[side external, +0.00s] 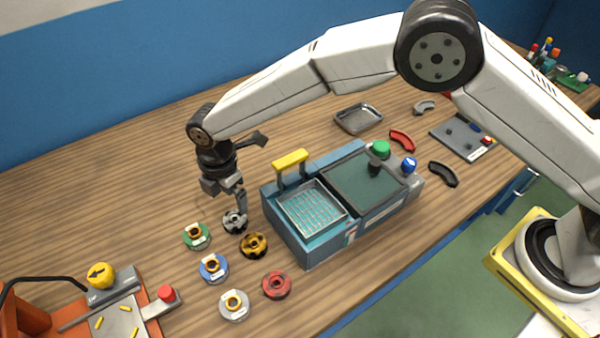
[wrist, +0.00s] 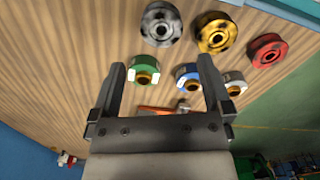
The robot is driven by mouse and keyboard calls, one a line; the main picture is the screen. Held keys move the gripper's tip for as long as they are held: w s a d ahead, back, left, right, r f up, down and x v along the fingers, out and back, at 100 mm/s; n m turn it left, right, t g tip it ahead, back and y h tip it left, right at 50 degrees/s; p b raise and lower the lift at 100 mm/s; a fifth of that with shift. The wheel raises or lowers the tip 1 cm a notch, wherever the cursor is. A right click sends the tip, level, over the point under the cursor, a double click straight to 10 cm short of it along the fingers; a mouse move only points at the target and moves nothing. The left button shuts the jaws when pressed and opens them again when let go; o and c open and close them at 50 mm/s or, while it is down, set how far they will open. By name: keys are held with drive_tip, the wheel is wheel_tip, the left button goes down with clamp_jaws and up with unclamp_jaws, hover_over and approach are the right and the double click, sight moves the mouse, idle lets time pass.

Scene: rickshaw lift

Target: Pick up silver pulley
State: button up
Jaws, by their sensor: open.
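The silver pulley (side external: 235,221) is a grey metal wheel lying flat on the wooden table, left of the blue-green machine. My gripper (side external: 241,208) is above and close to it in the side view; I cannot tell whether they touch. In the wrist view the silver pulley (wrist: 161,23) is at the top, beyond the fingertips and not between them. The jaws of my gripper (wrist: 165,75) are apart and empty.
Near it lie a gold pulley (side external: 253,245), a red pulley (side external: 277,285), and green (side external: 197,236), blue (side external: 214,268) and white (side external: 234,305) ones. The machine (side external: 310,245) with a yellow handle (side external: 290,160) stands right. An orange device (side external: 120,310) is lower left.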

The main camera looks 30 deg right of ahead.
sight(234, 218)
drive_tip(key=shift+s+f, duration=0.1)
drive_tip(key=shift+f, duration=3.95)
drive_tip(key=c, duration=1.3)
drive_tip(key=shift+r, duration=0.15)
wheel_tip(234, 218, up, 10)
